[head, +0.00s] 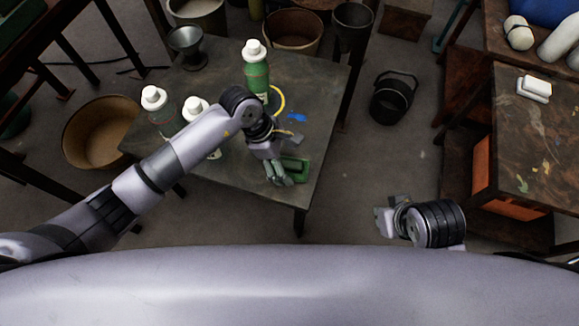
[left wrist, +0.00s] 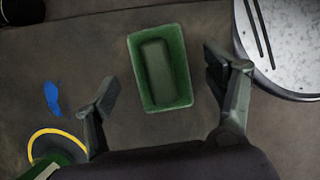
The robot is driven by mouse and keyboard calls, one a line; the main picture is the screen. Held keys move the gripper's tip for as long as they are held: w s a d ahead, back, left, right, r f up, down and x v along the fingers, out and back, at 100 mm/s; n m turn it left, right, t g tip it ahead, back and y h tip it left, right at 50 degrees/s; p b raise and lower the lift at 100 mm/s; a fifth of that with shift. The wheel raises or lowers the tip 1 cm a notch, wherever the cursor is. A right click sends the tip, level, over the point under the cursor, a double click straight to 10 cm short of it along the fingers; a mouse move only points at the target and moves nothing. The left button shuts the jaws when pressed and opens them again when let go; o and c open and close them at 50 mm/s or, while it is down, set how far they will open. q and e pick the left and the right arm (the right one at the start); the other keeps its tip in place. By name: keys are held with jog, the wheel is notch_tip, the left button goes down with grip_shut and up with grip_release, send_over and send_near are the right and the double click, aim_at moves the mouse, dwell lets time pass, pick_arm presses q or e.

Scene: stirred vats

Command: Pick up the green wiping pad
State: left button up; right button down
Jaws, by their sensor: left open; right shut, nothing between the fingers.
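The green wiping pad (left wrist: 157,72) is a darker green block lying in a shallow green tray (left wrist: 180,48) in the left wrist view. In the head view the tray (head: 303,165) sits near the right edge of the dark table, and my gripper partly covers it, so I cannot make out the pad there. My left gripper (head: 279,178) is open and empty above the tray. In the left wrist view its fingers (left wrist: 162,82) lie on either side of the tray, apart from the pad. My right gripper (head: 384,218) is shut and empty, out over the floor to the right.
White-capped bottles, one green bottle (head: 257,75) among them, stand on the table (head: 325,85) behind and left of my left gripper. A yellow ring (left wrist: 50,135) and a blue patch (left wrist: 52,98) are near the tray. A black bucket (head: 392,100) stands on the floor to the right.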

pick_arm(q)
jog(key=shift+x, duration=1)
jog(key=c, duration=1.2)
